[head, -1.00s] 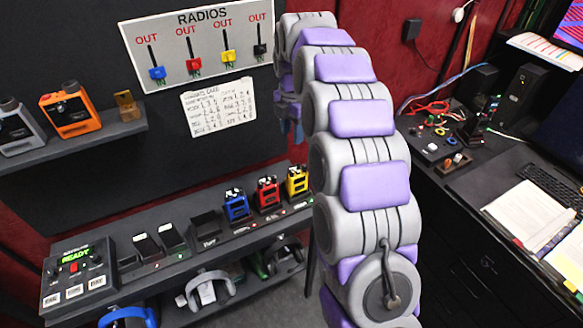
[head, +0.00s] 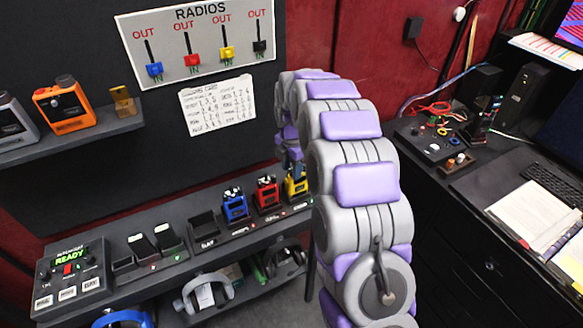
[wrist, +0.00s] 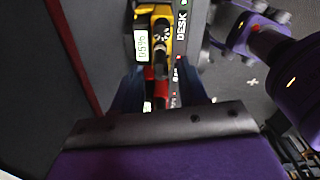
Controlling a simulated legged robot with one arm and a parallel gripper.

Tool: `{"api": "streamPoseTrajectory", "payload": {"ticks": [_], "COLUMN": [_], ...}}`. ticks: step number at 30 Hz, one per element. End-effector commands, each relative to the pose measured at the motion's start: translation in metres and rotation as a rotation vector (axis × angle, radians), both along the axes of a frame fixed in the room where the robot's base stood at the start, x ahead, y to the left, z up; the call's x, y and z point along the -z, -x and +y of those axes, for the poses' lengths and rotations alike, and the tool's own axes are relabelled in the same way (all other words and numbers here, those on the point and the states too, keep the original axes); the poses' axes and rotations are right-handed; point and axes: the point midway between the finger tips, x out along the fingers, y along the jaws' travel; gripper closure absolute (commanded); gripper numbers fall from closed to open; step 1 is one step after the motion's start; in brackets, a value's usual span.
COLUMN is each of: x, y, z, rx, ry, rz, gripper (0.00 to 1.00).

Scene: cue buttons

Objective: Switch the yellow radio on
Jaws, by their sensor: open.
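The yellow radio (head: 296,187) stands at the right end of the row on the lower shelf, partly hidden by my arm. In the wrist view the yellow radio (wrist: 168,18) is at the top centre, with a dark knob on it and a small display beside it. My gripper (head: 295,165) points down just above the yellow radio in the head view. In the wrist view my gripper (wrist: 160,90) shows two blue fingers spread apart with nothing held. I cannot tell whether the fingers touch the radio.
The red radio (head: 267,194) and blue radio (head: 235,206) stand to the left on the lower shelf (head: 190,262). A control box reading READY (head: 72,268) is at the shelf's left end. A RADIOS board (head: 195,42) hangs behind. A desk (head: 470,200) is at right.

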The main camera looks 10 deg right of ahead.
Motion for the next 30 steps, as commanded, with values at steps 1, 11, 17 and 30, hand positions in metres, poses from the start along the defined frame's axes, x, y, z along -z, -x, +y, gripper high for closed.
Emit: {"api": "streamPoseTrajectory", "payload": {"ticks": [1,11,17,30], "x": [0.0002,-0.0001,-0.0001,-0.0029], "y": [0.0001,0.0002,0.0002,0.0001], "z": [0.0,0.0,0.0,0.0], "rx": [0.0,0.0,0.0,0.067], "ry": [0.0,0.0,0.0,0.0], "rz": [0.0,0.001,0.001,0.001], "gripper": [0.58,0.73,0.92,1.0]}}
